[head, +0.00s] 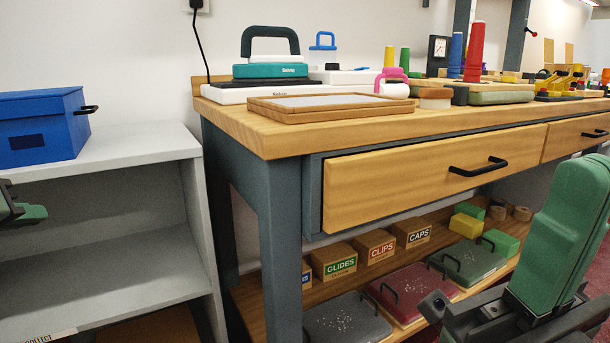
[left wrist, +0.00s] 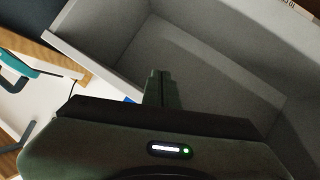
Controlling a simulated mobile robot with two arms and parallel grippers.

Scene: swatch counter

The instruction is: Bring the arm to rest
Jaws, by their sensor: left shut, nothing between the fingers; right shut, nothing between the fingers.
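My left gripper (head: 34,213) shows at the left edge of the head view, in front of the grey shelf's opening; only its green finger ends and a dark part are in frame. In the left wrist view its green fingers (left wrist: 161,76) are together with nothing between them, against the inside of the grey shelf. My right gripper (head: 582,175) is large and close at the right of the head view. Its green fingers point up and are closed together, empty, above a dark body. It appears in front of the workbench's right part. Neither gripper visibly touches anything.
A grey shelf unit (head: 150,155) with a blue box (head: 40,130) stands left. The wooden workbench (head: 235,122) carries a framed tray (head: 330,104), cases and several coloured cones. Its drawers (head: 430,175) are shut. Labelled boxes (head: 335,262) and handled cases (head: 415,290) fill the lower shelf.

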